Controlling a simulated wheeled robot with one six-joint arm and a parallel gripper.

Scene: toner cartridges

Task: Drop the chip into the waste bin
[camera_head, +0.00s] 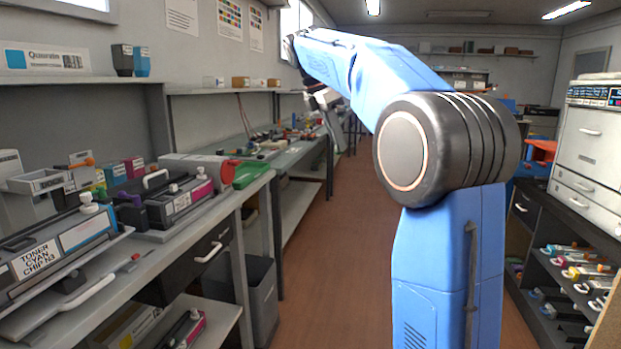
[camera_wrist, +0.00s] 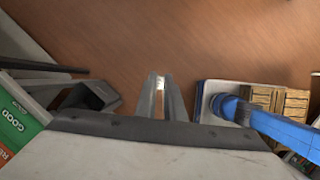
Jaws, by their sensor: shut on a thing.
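My gripper (camera_wrist: 160,88) points down over the brown floor in the wrist view. Its two fingers are close together, shut on a small pale chip (camera_wrist: 159,83) at the tips. In the head view my gripper (camera_head: 329,104) hangs at the end of the raised blue arm, and the chip cannot be made out there. A dark grey bin (camera_head: 263,308) stands on the floor under the left bench in the head view. A dark grey box-like shape (camera_wrist: 95,95) lies left of the fingers in the wrist view; I cannot tell whether it is the same bin.
The left bench holds toner cartridges, one labelled cyan (camera_head: 40,258), and a green tray (camera_head: 248,173). A green GOOD label (camera_wrist: 14,122) shows at the wrist view's left edge. A cartridge rack (camera_head: 560,285) stands right. The aisle floor (camera_head: 330,270) between is clear.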

